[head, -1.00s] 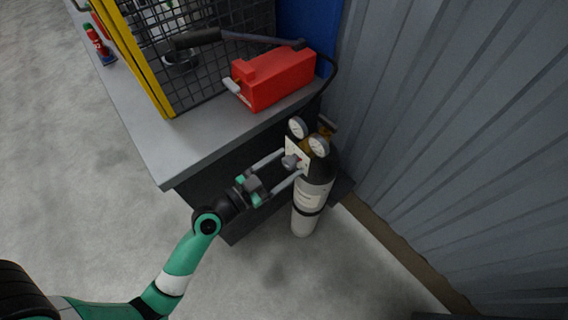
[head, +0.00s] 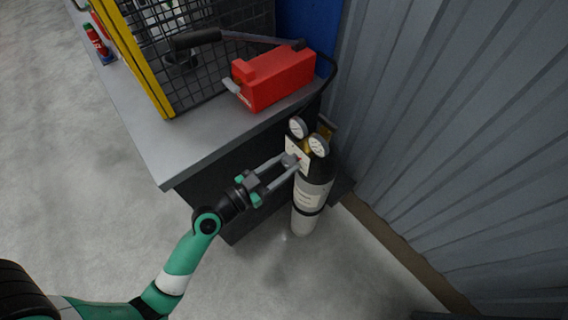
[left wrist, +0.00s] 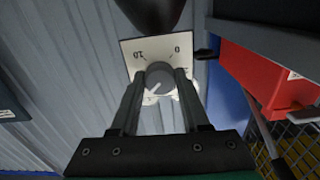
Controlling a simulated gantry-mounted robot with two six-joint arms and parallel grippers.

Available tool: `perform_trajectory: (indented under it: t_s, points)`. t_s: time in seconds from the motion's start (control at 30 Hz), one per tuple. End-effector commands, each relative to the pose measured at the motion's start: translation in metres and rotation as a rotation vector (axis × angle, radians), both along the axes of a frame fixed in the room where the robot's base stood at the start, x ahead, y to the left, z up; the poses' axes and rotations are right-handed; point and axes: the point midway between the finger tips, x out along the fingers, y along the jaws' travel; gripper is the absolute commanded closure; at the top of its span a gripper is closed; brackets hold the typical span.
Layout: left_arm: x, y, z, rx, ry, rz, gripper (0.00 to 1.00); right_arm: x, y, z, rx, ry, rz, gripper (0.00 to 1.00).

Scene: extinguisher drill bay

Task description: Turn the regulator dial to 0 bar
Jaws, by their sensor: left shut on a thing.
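The regulator dial (head: 290,160) is a grey round knob on a white plate (head: 303,163) at the top of a black and white cylinder (head: 312,192). My left gripper (head: 291,165) is shut on the knob. In the left wrist view the dial (left wrist: 160,77) sits between the two fingertips (left wrist: 160,82). Its pale pointer mark is toward the lower left. The plate (left wrist: 131,48) bears a 0 at the upper right and another number, hard to read, at the upper left. My right gripper is not in view.
Two round gauges (head: 297,127) (head: 319,145) stand just above the plate. A corrugated wall (head: 440,130) is close on the right.

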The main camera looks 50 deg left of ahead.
Motion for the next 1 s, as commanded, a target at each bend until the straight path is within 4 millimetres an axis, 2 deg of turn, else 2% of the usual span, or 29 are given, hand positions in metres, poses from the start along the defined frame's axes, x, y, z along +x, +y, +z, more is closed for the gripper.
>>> perform_trajectory:
  t_s: [1.0]
  points:
    - [0.0,0.0,0.002,-0.926,-0.009,0.0,1.0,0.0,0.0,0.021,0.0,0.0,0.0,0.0]
